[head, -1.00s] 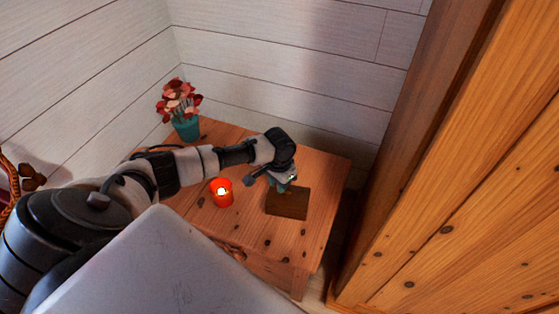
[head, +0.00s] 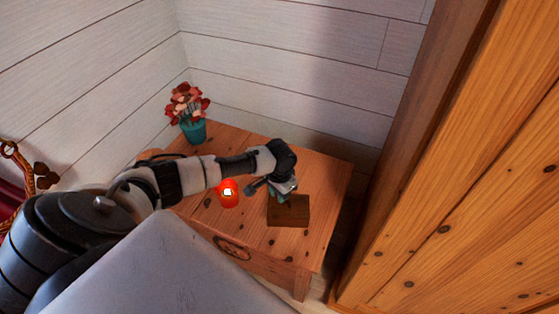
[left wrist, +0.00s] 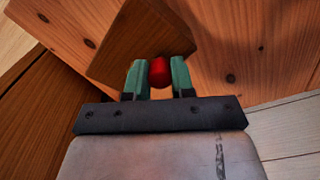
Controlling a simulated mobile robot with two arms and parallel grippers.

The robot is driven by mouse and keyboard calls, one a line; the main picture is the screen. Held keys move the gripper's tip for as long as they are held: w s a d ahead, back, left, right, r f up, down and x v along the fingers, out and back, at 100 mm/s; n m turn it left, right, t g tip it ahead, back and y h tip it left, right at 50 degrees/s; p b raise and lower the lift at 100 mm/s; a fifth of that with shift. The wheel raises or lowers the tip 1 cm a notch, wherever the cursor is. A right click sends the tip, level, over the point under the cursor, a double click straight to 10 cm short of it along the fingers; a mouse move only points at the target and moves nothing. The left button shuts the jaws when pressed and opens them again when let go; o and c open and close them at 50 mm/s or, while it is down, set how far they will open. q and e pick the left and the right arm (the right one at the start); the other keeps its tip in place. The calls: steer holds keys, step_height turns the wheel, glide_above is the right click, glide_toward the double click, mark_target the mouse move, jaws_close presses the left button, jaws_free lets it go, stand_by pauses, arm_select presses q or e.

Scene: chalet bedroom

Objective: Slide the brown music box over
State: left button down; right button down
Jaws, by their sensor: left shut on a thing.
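The brown music box (head: 288,211) sits on the wooden bedside table, right of the lit candle. It fills the upper middle of the left wrist view (left wrist: 140,42) as a dark brown block with a round red knob (left wrist: 160,70) on its near side. My left gripper (head: 282,192) reaches in from the left at the box's far side. In the left wrist view its teal fingers (left wrist: 160,76) are shut on the red knob, one on each side. In the head view the arm and hand hide the knob. My right gripper is not in view.
A lit red candle (head: 228,196) stands close left of the box, near my forearm. A teal pot of red flowers (head: 193,131) stands at the table's back left. The table top (head: 322,180) is clear right of the box. A wooden cabinet (head: 450,210) rises at the right.

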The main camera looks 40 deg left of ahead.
arm_select(q)
steer(key=c, duration=0.9)
jaws_free()
steer(key=shift+o, duration=0.2)
steer(key=shift+r, duration=0.1)
steer(key=shift+r, duration=0.3)
step_height(320, 180, up, 10)
steer(key=p, duration=0.2)
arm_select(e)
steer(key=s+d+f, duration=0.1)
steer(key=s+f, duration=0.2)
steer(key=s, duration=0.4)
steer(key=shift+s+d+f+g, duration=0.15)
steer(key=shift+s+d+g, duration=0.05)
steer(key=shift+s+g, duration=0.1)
